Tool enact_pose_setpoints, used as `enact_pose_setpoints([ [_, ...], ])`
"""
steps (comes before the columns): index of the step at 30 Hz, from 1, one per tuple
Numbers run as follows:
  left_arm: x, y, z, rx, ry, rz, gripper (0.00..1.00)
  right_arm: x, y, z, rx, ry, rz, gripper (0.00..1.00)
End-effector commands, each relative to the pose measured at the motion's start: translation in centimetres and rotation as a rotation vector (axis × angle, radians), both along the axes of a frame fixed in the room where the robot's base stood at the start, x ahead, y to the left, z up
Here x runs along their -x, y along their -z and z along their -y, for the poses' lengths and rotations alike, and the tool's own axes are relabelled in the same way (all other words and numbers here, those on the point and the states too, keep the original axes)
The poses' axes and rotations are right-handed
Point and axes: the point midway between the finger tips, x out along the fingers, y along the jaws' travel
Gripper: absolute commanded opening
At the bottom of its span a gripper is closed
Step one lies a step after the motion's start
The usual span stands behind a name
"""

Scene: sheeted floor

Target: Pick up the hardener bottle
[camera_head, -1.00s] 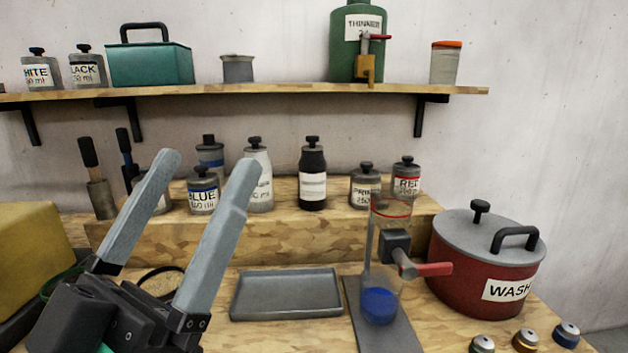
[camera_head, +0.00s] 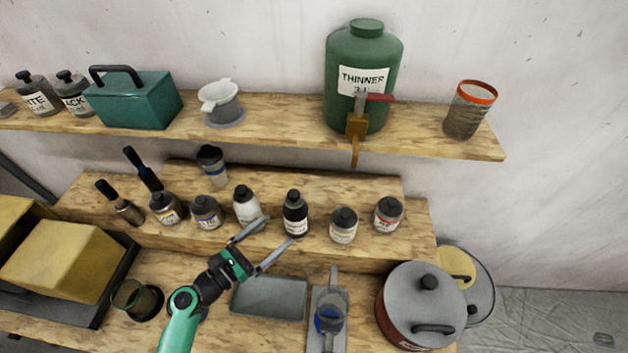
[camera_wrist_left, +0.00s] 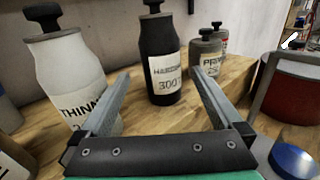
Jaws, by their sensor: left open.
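The hardener bottle (camera_head: 295,213) is black with a white label and a dark cap. It stands upright on the raised wooden step, between a white bottle and a grey one. In the left wrist view the hardener bottle (camera_wrist_left: 161,60) stands ahead, beyond and between the open fingers, its label partly readable. My left gripper (camera_head: 279,236) is open and empty, just in front of the bottle and slightly to its left. It also shows in the left wrist view (camera_wrist_left: 160,92). My right gripper is not in view.
A white bottle (camera_head: 246,203) stands close left of the hardener and a grey bottle (camera_head: 343,225) to its right. A grey tray (camera_head: 270,299) lies below my gripper. A dispenser (camera_head: 329,318) and a red pot (camera_head: 421,304) stand at front right. The shelf (camera_head: 283,131) hangs above.

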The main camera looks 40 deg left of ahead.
Motion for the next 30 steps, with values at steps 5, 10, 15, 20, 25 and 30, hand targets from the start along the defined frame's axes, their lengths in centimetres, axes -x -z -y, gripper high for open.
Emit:
enact_pose_setpoints([
  [5,-0.1,0.3,0.0,0.026,-0.003,-0.002,1.0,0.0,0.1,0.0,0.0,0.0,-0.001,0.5],
  [10,-3.0,0.2,0.3,0.022,0.002,0.0,1.0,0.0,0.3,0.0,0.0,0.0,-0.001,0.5],
  [15,-5.8,0.2,0.5,0.02,0.0,-0.001,1.0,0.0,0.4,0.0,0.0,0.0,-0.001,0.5],
  [20,-6.3,0.1,0.5,0.021,-0.002,-0.002,1.0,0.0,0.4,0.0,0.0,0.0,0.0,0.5],
  [25,-8.2,-0.1,0.8,0.019,0.0,0.001,1.0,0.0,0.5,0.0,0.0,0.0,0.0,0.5],
  [30,-10.9,-0.1,1.0,0.018,0.0,0.0,1.0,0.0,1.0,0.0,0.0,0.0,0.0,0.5],
])
